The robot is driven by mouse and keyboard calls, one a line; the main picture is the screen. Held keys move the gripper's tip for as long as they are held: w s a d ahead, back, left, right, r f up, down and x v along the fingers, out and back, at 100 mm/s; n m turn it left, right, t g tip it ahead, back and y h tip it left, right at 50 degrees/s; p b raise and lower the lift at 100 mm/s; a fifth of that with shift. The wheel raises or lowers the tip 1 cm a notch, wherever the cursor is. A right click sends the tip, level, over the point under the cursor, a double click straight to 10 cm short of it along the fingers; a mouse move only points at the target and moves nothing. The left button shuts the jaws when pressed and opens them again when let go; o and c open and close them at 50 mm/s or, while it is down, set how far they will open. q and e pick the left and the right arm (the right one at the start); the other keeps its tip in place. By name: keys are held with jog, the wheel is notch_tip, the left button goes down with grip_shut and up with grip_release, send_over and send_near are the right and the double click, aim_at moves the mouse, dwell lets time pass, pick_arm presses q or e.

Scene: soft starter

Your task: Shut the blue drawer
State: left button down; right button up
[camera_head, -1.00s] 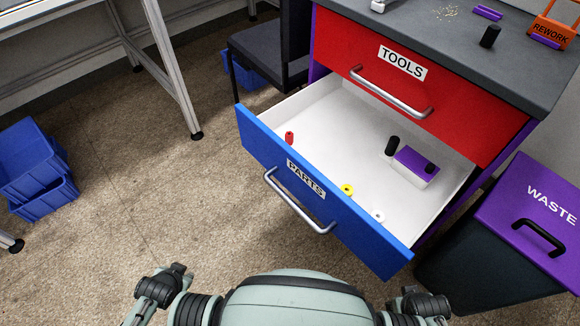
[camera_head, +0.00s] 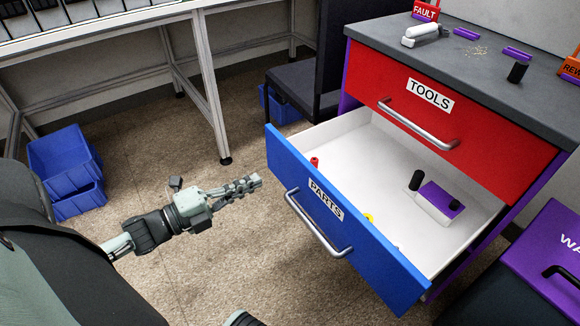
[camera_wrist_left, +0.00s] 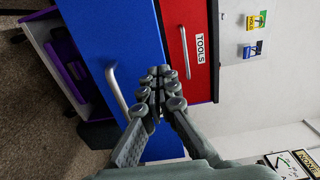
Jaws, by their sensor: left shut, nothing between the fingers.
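The blue drawer (camera_head: 345,231), labelled PARTS, is pulled well out of the cabinet below the shut red TOOLS drawer (camera_head: 456,98). Its silver handle (camera_head: 316,226) runs along the blue front. Inside lie a red part, a yellow part, a black cylinder and a purple-and-white block. My left gripper (camera_head: 257,180) is shut and empty, left of the drawer front and pointing at it, apparently short of touching. In the left wrist view the shut fingers (camera_wrist_left: 160,78) overlap the blue front (camera_wrist_left: 112,38) beside the handle (camera_wrist_left: 117,90). My right gripper is not seen.
A purple-lidded waste bin (camera_head: 545,255) stands right of the drawer. Blue bins (camera_head: 65,165) sit on the floor at left, near a metal-legged bench (camera_head: 207,90). A dark chair (camera_head: 303,95) stands behind the drawer. The floor before the drawer is open.

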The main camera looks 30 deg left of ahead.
aim_at(298, 161)
pick_arm(q)
jog(key=x, duration=0.9)
jog(key=shift+w+d, duration=0.1)
jog(key=shift+w, duration=0.25)
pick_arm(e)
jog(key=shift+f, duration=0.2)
pick_arm(q)
jog(key=shift+w, duration=0.1)
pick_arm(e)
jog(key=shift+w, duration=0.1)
